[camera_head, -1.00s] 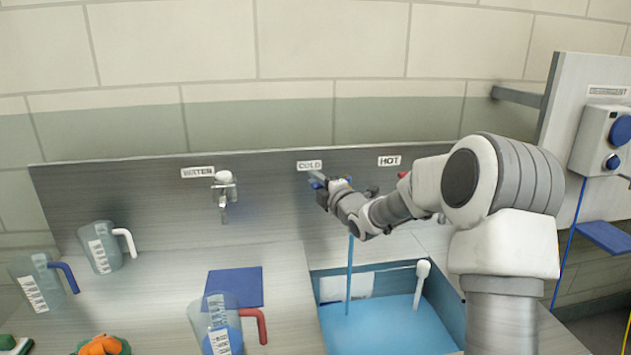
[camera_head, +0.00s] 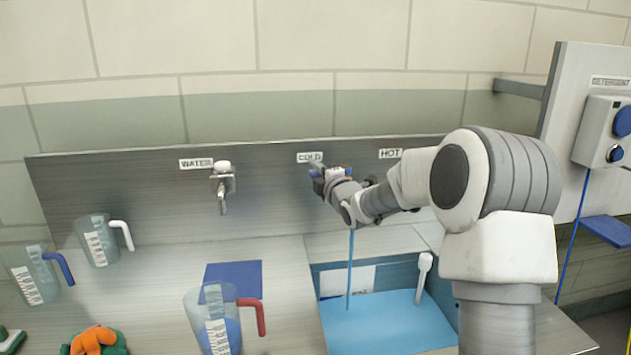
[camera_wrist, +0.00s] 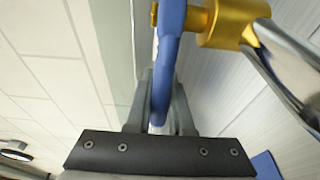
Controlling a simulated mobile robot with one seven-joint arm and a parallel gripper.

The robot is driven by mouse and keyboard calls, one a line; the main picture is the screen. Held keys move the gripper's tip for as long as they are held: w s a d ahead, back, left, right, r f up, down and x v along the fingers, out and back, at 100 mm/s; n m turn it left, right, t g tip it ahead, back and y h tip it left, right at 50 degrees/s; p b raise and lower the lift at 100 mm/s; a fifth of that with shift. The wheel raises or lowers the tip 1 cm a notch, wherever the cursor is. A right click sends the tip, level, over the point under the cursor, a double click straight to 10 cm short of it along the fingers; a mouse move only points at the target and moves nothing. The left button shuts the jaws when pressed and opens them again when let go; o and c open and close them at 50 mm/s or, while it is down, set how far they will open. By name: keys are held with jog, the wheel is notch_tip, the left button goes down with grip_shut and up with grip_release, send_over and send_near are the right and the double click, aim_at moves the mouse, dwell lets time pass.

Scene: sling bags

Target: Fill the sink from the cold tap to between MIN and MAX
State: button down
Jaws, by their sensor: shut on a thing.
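The COLD tap is under its label (camera_head: 310,157) on the steel back panel. My gripper (camera_head: 322,176) is at this tap, and its wrist hides much of it. In the wrist view my gripper (camera_wrist: 160,110) is shut on the blue lever (camera_wrist: 168,65), beside a brass fitting (camera_wrist: 222,22) and a chrome spout (camera_wrist: 290,75). A thin blue stream (camera_head: 350,268) runs down into the sink (camera_head: 322,268). Blue water (camera_head: 385,325) covers the sink floor. A white plate (camera_head: 357,279) is on the sink's back wall; its marks are too small to read.
My arm hides the tap under the HOT label (camera_head: 390,154). A white upright handle (camera_head: 424,272) stands in the sink. A WATER tap (camera_head: 222,185), a red-handled jug (camera_head: 218,320) and other jugs are left. A dispenser (camera_head: 603,130) is at right.

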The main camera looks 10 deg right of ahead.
jog(key=m+h+b, duration=0.1)
jog(key=b, duration=0.1)
jog(key=w+m+h+b, duration=0.1)
jog(key=h+b, duration=0.1)
jog(key=b, duration=0.1)
jog(key=h+b, duration=0.1)
jog(key=b, duration=0.2)
jog(key=shift+w+d+m, duration=0.3)
jog(key=shift+w+m, duration=0.05)
jog(key=shift+m, duration=0.05)
jog(key=shift+r, duration=0.1)
jog(key=c, duration=0.8)
grip_release()
jog(key=s, duration=1.7)
jog(key=shift+s+a+p, duration=0.15)
jog(key=shift+s+p, duration=0.05)
jog(key=shift+p, duration=0.15)
